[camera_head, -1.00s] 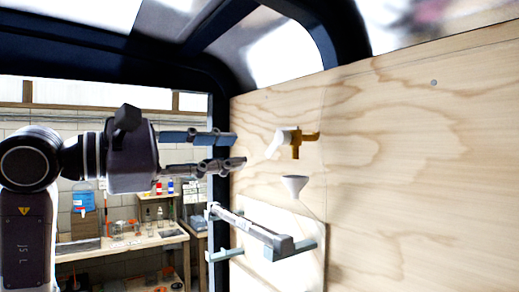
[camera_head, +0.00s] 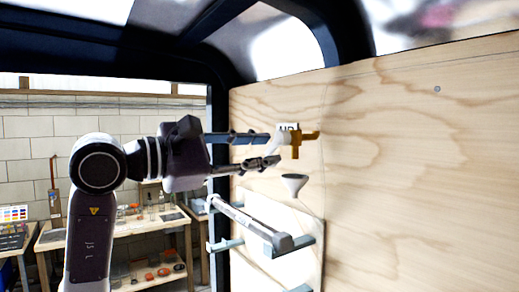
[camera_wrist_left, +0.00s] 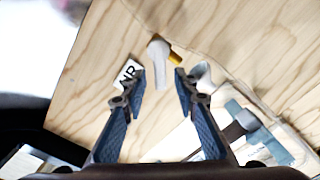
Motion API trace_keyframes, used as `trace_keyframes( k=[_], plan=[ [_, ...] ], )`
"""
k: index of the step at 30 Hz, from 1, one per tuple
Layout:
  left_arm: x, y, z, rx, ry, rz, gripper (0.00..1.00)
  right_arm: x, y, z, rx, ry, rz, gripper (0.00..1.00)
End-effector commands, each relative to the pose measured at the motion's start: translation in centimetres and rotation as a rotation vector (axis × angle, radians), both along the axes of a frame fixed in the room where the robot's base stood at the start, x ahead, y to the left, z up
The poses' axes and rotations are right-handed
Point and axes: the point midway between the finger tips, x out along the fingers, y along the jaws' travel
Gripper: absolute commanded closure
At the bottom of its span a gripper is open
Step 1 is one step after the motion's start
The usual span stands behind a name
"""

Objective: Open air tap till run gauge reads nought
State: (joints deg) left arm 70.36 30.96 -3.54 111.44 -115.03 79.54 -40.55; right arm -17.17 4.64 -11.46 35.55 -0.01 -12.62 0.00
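The air tap (camera_head: 297,142) is a brass fitting on the plywood wall, with a white lever pointing down and left. In the left wrist view the white lever (camera_wrist_left: 158,49) lies ahead of and between the fingertips. A white label (camera_head: 288,127) above the tap reads AIR; it also shows in the left wrist view (camera_wrist_left: 127,74). My left gripper (camera_head: 272,149) is open at the lever, fingers pointing at the wall; I cannot tell whether they touch it. It also shows in the left wrist view (camera_wrist_left: 160,75). My right gripper is out of view. I make out no gauge reading.
A dark frame post (camera_head: 218,110) stands left of the wall. Workbenches (camera_head: 150,222) stand in the background.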

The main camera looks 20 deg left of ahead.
Motion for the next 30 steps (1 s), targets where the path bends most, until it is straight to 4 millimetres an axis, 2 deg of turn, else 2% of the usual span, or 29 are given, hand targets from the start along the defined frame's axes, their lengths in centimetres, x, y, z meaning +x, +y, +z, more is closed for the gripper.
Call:
trace_keyframes(
  k=[1, 7, 20, 30],
  plan=[
    [0.0, 0.0, 0.0, 0.000, 0.000, 0.000, 0.80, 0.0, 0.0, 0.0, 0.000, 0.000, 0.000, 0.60],
    [0.0, 0.0, 0.0, 0.000, 0.000, 0.000, 1.00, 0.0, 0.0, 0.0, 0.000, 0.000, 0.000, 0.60],
    [-0.1, -0.1, -0.3, -0.044, 0.035, -0.001, 1.00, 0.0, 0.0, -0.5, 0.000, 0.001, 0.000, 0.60],
    [-0.5, -0.5, -1.0, -0.230, 0.180, 0.001, 1.00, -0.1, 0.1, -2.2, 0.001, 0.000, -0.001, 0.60]
  ],
)
